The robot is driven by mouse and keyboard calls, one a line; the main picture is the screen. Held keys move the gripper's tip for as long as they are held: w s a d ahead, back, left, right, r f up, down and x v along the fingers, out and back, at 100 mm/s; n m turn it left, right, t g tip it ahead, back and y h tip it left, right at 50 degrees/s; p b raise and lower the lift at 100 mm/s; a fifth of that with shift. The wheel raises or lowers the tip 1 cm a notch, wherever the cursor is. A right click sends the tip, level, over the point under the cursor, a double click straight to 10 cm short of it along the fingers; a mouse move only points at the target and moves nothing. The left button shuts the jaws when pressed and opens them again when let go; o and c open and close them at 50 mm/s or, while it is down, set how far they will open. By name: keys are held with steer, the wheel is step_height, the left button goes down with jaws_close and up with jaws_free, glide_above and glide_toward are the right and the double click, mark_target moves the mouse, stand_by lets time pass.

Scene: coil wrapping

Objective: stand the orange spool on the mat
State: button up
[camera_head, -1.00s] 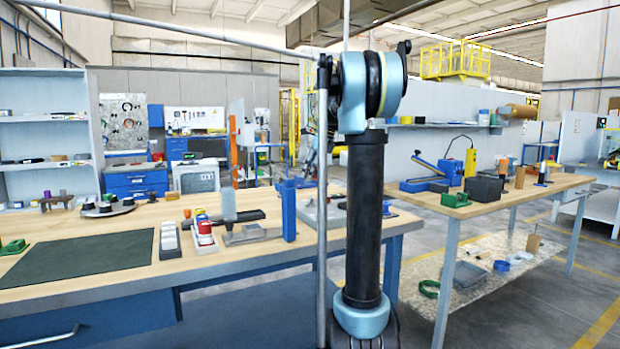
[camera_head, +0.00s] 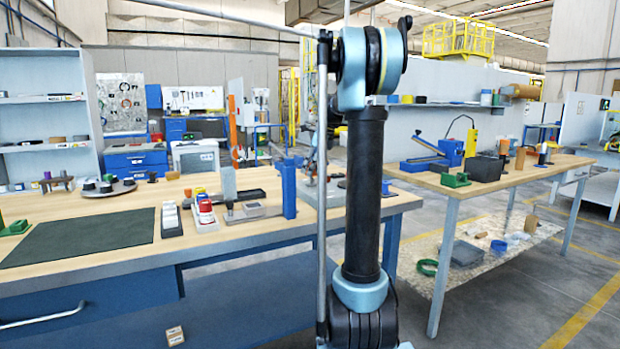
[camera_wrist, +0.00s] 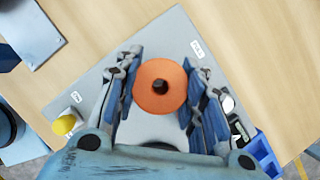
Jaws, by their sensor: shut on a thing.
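The orange spool (camera_wrist: 148,99) is seen end-on in the wrist view, its dark centre hole facing the camera. My gripper (camera_wrist: 162,74) is shut on it, one blue-padded finger at each side. The spool is in front of a grey board; I cannot tell how far apart they are. The dark green mat (camera_head: 85,237) lies flat and bare on the left workbench in the head view. The spool and my gripper do not show in the head view, where my arm stands in the middle.
The grey board (camera_wrist: 192,36) with small labels lies on a wooden top. Beside the mat are a tray with white and red items (camera_head: 205,216) and a blue upright block (camera_head: 289,189). A green holder (camera_head: 14,228) is at the mat's left. Another table (camera_head: 520,180) stands right.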

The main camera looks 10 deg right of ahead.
steer(key=shift+f, duration=1.5)
steer(key=shift+f, duration=0.2)
steer(key=o, duration=1)
steer(key=shift+o, duration=0.2)
steer(key=v, duration=1.7)
steer(key=shift+s+a+r, duration=0.2)
steer(key=shift+r, duration=0.1)
